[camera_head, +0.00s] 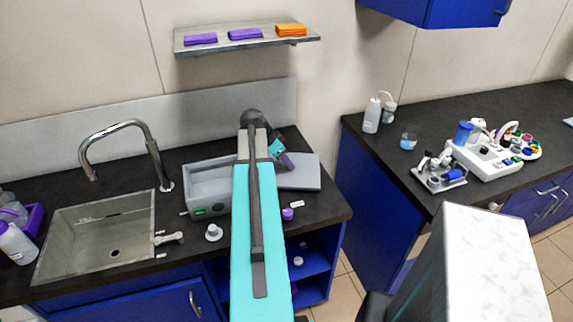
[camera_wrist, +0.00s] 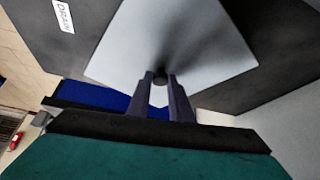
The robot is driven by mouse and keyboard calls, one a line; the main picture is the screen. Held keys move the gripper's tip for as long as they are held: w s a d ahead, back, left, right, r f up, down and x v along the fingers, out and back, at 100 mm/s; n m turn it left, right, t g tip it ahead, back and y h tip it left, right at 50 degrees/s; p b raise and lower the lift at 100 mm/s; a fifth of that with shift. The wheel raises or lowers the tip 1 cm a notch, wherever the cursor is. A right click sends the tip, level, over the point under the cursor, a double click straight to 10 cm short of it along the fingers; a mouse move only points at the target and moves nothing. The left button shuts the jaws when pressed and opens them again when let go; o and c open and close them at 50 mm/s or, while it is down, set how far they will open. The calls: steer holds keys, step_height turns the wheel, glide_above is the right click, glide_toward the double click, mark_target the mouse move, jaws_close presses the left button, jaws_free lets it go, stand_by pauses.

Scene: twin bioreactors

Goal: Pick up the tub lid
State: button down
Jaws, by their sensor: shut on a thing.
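The tub lid (camera_head: 303,174) is a flat grey plate to the right of the open grey tub (camera_head: 208,205) in the head view. In the wrist view the lid (camera_wrist: 185,40) is a pale plate with a small dark knob (camera_wrist: 160,77). My gripper (camera_wrist: 161,84) is shut on the knob, one finger on each side. In the head view my gripper (camera_head: 285,162) is partly hidden behind my arm, over the lid's left side. My arm also covers part of the tub. I cannot tell whether the lid rests on the counter or is slightly above it.
A sink (camera_head: 98,238) with a tall faucet (camera_head: 125,140) lies to the left. A shelf (camera_head: 247,40) with folded cloths hangs above. A small purple-topped item (camera_head: 288,214) and a white label (camera_head: 297,204) lie near the counter's front. A second counter with bottles stands right.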

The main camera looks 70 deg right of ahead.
step_height(320, 180, up, 17)
steer(key=b, duration=0.4)
stand_by(0.4)
steer(key=shift+f, duration=0.1)
steer(key=shift+s, duration=0.15)
stand_by(0.4)
